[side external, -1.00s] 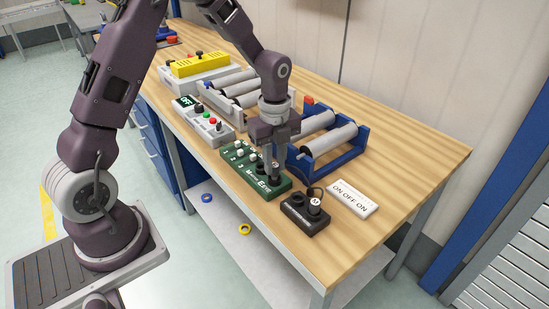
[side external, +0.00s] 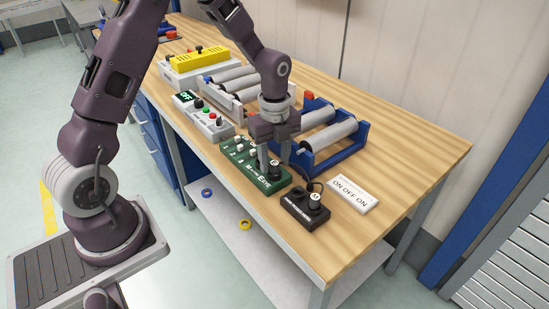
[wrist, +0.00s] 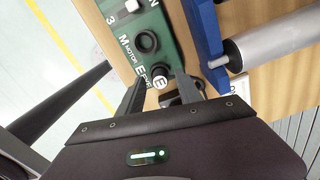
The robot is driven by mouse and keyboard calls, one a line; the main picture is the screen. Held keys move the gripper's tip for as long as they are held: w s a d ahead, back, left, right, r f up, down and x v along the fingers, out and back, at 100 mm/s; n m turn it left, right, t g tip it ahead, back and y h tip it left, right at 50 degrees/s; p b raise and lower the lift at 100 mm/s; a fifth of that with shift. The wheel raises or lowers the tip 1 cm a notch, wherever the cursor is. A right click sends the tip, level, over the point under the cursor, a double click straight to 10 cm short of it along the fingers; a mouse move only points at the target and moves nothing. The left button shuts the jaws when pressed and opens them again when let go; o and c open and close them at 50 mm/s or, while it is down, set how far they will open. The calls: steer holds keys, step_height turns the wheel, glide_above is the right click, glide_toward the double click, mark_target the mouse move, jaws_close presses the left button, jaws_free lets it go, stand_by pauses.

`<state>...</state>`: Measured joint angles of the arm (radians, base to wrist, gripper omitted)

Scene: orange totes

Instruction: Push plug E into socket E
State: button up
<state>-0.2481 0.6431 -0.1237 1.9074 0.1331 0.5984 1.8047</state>
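Plug E (side external: 274,171), a dark round plug with a white E cap, stands upright at the near right end of the green box (side external: 241,167). In the wrist view the plug (wrist: 160,75) is on the green box (wrist: 151,20) beside an empty dark ring socket (wrist: 148,42). Socket E itself is hidden under the plug, so its depth cannot be told. My gripper (side external: 275,157) is open around the plug, one finger on each side. In the wrist view the fingers (wrist: 159,80) show gaps to the plug.
A black box (side external: 304,211) with a plug marked M (side external: 315,201) stands close on the right, with a cable behind. A blue roller frame (side external: 333,150) is just behind my gripper. A white ON OFF ON sign (side external: 352,195) lies at right. The right table end is clear.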

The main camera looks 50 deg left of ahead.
step_height(320, 180, up, 7)
steer(key=shift+r, duration=0.1)
stand_by(0.5)
steer(key=s+d+r+n+t, duration=0.3)
steer(key=s+d+r+n, duration=0.1)
steer(key=s+r+n, duration=0.7)
steer(key=s+d+r+n+t, duration=0.2)
steer(key=s+n, duration=0.7)
steer(key=s, duration=0.3)
steer(key=shift+r+t, duration=0.3)
